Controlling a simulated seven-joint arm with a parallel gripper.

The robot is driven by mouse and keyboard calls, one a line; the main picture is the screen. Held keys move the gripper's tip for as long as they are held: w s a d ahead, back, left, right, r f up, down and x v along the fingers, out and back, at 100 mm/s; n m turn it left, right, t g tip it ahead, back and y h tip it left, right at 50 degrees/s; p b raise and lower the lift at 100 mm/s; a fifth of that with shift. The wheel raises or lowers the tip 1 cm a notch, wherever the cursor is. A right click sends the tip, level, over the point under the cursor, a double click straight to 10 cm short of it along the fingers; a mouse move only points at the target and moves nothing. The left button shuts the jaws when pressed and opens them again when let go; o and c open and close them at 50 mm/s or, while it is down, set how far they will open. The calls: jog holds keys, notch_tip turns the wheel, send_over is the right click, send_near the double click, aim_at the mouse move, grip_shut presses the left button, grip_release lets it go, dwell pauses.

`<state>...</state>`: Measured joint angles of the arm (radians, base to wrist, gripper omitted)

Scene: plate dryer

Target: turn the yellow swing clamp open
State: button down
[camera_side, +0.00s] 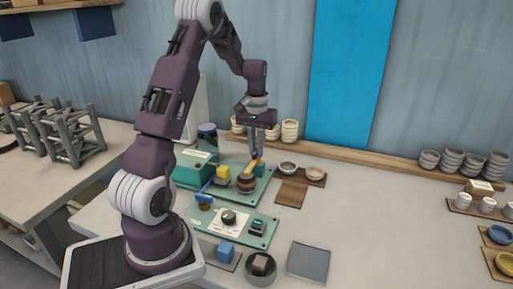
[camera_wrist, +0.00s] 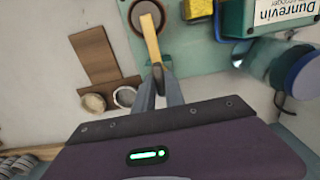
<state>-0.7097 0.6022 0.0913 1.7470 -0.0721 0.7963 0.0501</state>
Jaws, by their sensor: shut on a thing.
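The yellow swing clamp (camera_side: 256,164) is a narrow bar. In the wrist view the clamp (camera_wrist: 151,40) runs from over a round brown piece (camera_wrist: 136,9) down to my fingers. In the side view this brown round piece (camera_side: 246,184) sits on the green base plate (camera_side: 262,190), just below the clamp. My gripper (camera_side: 257,155) points down from above and is shut on the clamp's free end; its fingertips (camera_wrist: 158,72) show there in the wrist view. The clamp's pivot is hard to make out.
A yellow block (camera_side: 223,171) and a teal box (camera_side: 192,172) stand left of the clamp. Two small bowls (camera_side: 287,167) sit on a brown board to the right. A control panel with a dial (camera_side: 229,217) lies in front.

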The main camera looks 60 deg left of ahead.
jog(key=shift+n, duration=0.3)
dwell(0.4)
jog(key=n, duration=0.3)
jog(key=shift+n, duration=0.3)
jog(key=n, duration=0.4)
jog(key=shift+n, duration=0.3)
jog(key=n, duration=0.4)
jog(key=shift+n, duration=2.5)
jog(key=c, duration=1.4)
grip_release()
